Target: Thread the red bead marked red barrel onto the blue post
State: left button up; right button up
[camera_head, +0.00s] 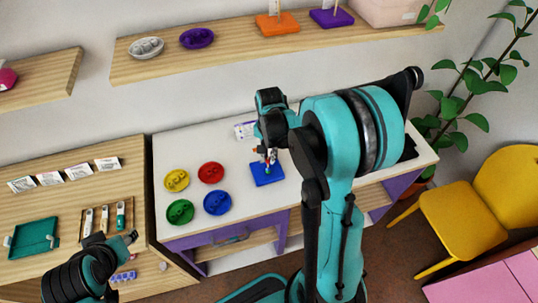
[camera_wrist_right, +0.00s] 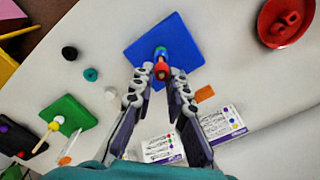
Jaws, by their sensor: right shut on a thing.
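The blue board (camera_head: 267,178) lies flat on the white table, and it also shows in the wrist view (camera_wrist_right: 188,40). Near its middle, small blue and green pieces (camera_wrist_right: 160,50) show just past my fingertips; the post itself is largely hidden. My right gripper (camera_wrist_right: 162,74) is shut on a small red bead (camera_wrist_right: 162,70) above the board's near edge in the wrist view. I cannot tell whether the bead is around the post or only over it. In the head view my right gripper (camera_head: 268,157) points down at the board. My left gripper (camera_head: 131,238) is at lower left, its opening unclear.
Yellow (camera_head: 177,180), red (camera_head: 211,172), green (camera_head: 180,211) and blue (camera_head: 217,202) dishes stand left of the board. A green board (camera_wrist_right: 68,115), loose dark and pale beads, an orange piece (camera_wrist_right: 204,93) and printed cards (camera_wrist_right: 222,123) lie around it.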

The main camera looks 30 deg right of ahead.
jog(key=o, duration=0.7)
jog(key=shift+o, duration=0.2)
jog(key=shift+r, duration=0.15)
notch_tip(320, 180, up, 12)
dwell(0.4)
jog(key=s+a+f+n+t+b, duration=0.5)
jog(key=s+a+n+t+b, duration=0.1)
jog(key=s+a+n, duration=0.5)
jog(key=shift+s+f+n+t, duration=0.2)
jog(key=shift+f+n+t, duration=0.2)
jog(key=shift+t, duration=0.2)
